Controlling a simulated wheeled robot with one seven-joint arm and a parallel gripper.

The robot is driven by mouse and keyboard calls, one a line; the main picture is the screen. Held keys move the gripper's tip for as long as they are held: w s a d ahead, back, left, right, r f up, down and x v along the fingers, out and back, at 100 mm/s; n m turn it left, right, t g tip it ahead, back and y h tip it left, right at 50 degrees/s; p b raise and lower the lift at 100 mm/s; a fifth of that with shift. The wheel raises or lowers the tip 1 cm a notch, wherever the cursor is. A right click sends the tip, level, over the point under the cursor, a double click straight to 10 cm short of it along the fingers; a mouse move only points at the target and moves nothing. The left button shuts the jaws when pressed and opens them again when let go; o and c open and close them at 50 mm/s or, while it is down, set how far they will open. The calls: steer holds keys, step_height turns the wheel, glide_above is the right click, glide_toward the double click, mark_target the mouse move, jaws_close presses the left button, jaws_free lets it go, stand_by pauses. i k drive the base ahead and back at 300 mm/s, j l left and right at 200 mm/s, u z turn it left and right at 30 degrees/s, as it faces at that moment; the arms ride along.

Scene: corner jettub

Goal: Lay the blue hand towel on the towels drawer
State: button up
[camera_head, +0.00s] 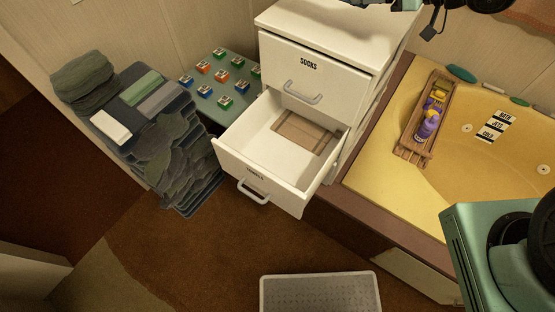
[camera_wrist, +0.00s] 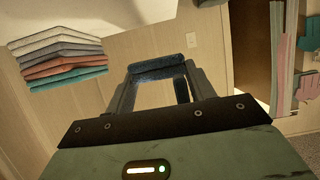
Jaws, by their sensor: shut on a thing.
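My gripper (camera_wrist: 160,76) shows in the wrist view, its two dark fingers reaching away from the camera. It is shut on a dark blue folded cloth, the blue hand towel (camera_wrist: 156,66), held across the fingertips, with part hanging down near the right finger. In the head view the towels drawer (camera_head: 228,160), white with a grey handle, stands pulled open below the shut socks drawer (camera_head: 308,68). A flat brown piece (camera_head: 305,132) lies on its floor, and the rest of the drawer looks bare. The held towel is not seen in the head view.
A corner tub (camera_head: 390,165) with a wooden caddy (camera_head: 418,140) of bottles lies at right. A heap of dark cloths (camera_head: 170,140) and a board of small coloured boxes (camera_head: 215,75) are left of the drawers. The wrist view shows a folded towel stack (camera_wrist: 60,60) at left.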

mark_target(266, 168)
steer(key=k+j, duration=0.15)
steer(key=j, duration=0.25)
steer(key=k+j, duration=0.15)
steer(key=j, duration=0.2)
steer(key=k+j, duration=0.15)
steer(key=j, duration=0.25)
steer(key=k+j, duration=0.15)
steer(key=j, duration=0.25)
steer(key=k+j, duration=0.15)
steer(key=j, duration=0.2)
